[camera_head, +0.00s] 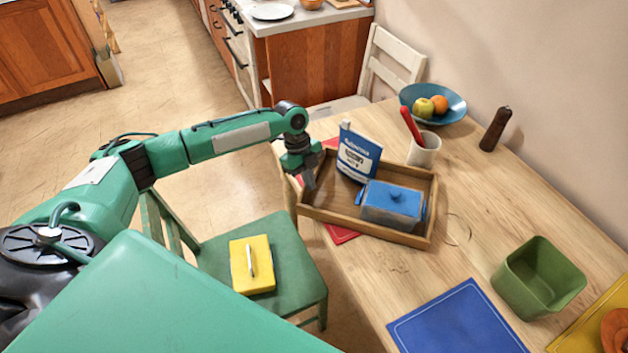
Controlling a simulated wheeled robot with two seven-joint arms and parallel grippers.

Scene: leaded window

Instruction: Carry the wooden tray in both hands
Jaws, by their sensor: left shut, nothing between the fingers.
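The wooden tray (366,228) lies on the table, partly over a red mat (338,233). In it a blue-and-white carton (358,153) stands upright, and a blue-lidded dish (392,204) sits at the front right. My left gripper (310,183) points down at the tray's left end. It is shut with nothing in it and overlaps the tray's left rim in the picture; I cannot tell whether it touches. It hides part of that rim. My right gripper is out of view.
A white mug (424,151) with a red-handled utensil and a blue fruit bowl (447,107) stand behind the tray. A green container (537,279) and a blue mat (457,322) are at the right front. A green chair (215,253) holding a yellow object stands left of the table.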

